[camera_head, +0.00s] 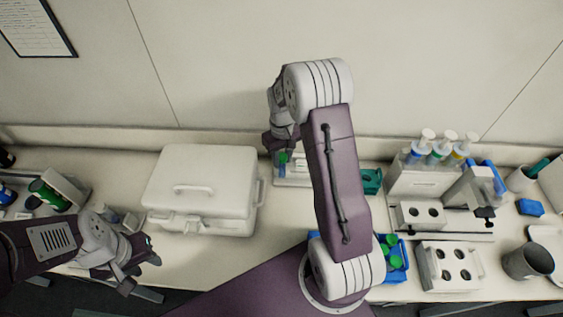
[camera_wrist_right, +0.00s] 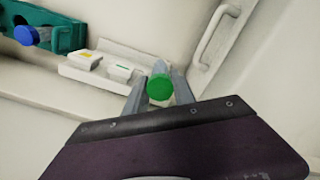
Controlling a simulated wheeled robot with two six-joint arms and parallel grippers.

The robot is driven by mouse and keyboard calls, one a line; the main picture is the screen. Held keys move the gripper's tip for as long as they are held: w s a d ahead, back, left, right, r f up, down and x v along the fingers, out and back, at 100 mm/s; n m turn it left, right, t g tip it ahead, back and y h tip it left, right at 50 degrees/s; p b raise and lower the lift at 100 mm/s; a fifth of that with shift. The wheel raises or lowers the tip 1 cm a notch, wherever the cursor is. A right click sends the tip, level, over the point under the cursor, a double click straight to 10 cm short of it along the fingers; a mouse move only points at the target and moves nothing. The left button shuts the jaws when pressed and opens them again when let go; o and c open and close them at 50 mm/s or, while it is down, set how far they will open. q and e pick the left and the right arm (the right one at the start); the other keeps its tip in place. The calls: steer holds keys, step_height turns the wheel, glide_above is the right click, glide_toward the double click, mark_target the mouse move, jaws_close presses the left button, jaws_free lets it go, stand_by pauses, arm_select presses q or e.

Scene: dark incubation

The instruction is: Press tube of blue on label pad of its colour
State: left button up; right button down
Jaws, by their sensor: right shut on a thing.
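My right gripper (camera_wrist_right: 158,92) is shut on a tube with a green cap (camera_wrist_right: 160,86). In the head view the held tube (camera_head: 282,158) shows a green cap and a bluish body at the back of the bench. A white tray (camera_wrist_right: 72,74) is just beyond the tube in the wrist view. A blue-capped tube (camera_wrist_right: 26,36) is in a teal rack (camera_wrist_right: 68,37). My left gripper (camera_head: 139,268) looks open and empty at front left.
A white lidded box (camera_head: 205,165) stands left of the tray. A blue rack with green-capped tubes (camera_head: 397,273) is partly behind my right arm. A pipette stand (camera_head: 425,180), white block (camera_head: 436,282) and grey cup (camera_head: 528,262) fill the right side.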

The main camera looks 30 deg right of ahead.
steer(key=shift+w+d, duration=0.25)
steer(key=shift+w, duration=0.2)
stand_by(1.1)
steer(key=s+a, duration=0.3)
steer(key=s, duration=0.3)
steer(key=shift+a, duration=0.35)
stand_by(0.3)
stand_by(0.5)
